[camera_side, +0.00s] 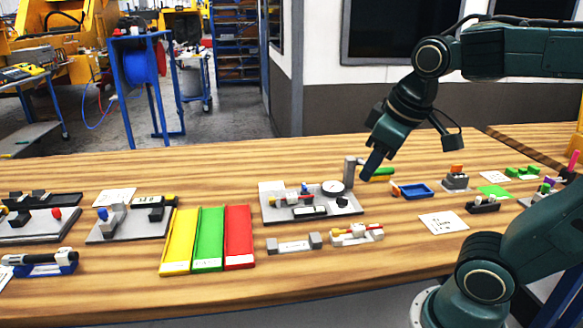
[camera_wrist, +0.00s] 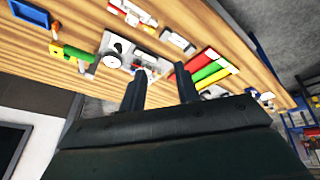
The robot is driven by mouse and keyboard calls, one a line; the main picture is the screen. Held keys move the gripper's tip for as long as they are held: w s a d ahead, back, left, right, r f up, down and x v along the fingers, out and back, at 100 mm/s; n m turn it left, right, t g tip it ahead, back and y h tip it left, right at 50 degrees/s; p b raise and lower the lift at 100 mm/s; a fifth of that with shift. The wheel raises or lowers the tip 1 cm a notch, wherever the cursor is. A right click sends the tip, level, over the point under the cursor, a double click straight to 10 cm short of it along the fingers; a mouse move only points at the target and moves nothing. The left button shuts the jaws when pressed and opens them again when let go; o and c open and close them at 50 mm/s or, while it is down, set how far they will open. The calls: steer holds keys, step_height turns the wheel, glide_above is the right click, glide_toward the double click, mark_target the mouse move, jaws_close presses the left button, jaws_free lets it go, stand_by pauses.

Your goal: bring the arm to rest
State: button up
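My gripper (camera_side: 373,165) hangs tilted down above the back of the wooden table (camera_side: 130,290), close to a grey plate (camera_side: 320,214) with a round dial and small parts on it. In the side view its fingers overlap, so the gap does not show there. In the wrist view my gripper (camera_wrist: 160,90) has two dark fingers standing apart with nothing between them. In the side view the tips are near a grey upright post (camera_side: 349,172) and a green bar (camera_side: 377,172); I cannot tell whether they touch.
Yellow, green and red trays (camera_side: 239,237) lie left of the plate. A blue tray (camera_side: 412,191) and a white card (camera_side: 443,222) lie to the right. Several fixtures with small parts stand at the left. Bare wood shows along the front edge.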

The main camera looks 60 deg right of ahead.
steer(key=shift+t+y, duration=0.6)
steer(key=s+a, duration=0.1)
steer(key=s+a+f, duration=0.2)
steer(key=shift+s+a, duration=0.35)
steer(key=shift+s, duration=0.05)
steer(key=shift+c, duration=0.4)
